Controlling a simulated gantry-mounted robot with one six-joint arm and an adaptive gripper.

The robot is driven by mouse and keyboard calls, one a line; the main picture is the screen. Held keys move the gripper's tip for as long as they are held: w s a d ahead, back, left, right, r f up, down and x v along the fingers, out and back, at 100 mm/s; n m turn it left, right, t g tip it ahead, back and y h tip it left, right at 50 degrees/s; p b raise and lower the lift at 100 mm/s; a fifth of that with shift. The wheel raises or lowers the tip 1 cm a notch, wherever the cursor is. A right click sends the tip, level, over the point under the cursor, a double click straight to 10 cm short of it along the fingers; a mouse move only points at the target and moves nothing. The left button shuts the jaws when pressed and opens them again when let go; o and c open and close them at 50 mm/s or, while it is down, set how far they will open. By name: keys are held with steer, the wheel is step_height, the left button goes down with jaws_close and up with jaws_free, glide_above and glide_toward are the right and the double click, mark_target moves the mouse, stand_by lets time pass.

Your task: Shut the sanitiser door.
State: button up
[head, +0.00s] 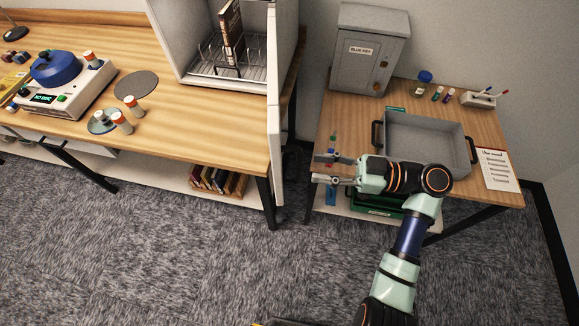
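The sanitiser (186,50) is a pale open-fronted cabinet on the long wooden table. A dark book (230,30) stands in a wire rack (250,62) inside it. Its door (274,140) is open, hinged on the right side and swung out past the table's front edge, seen almost edge-on. My gripper (317,168) is to the right of the door, fingers pointing left, apart from it in the picture. Its two fingers are spread with nothing between them. The cabinet's top is cut off by the frame.
A grey tray (430,118), a grey key cabinet (368,60) and small bottles stand on the right table. A blue-lidded device (65,85) and several small orange-capped containers are on the left table. A gap separates the tables. Carpet in front is clear.

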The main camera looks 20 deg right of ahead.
mark_target(297, 179)
steer(key=x, duration=0.5)
steer(key=shift+w+a, duration=0.1)
steer(key=shift+a, duration=0.25)
jaws_close()
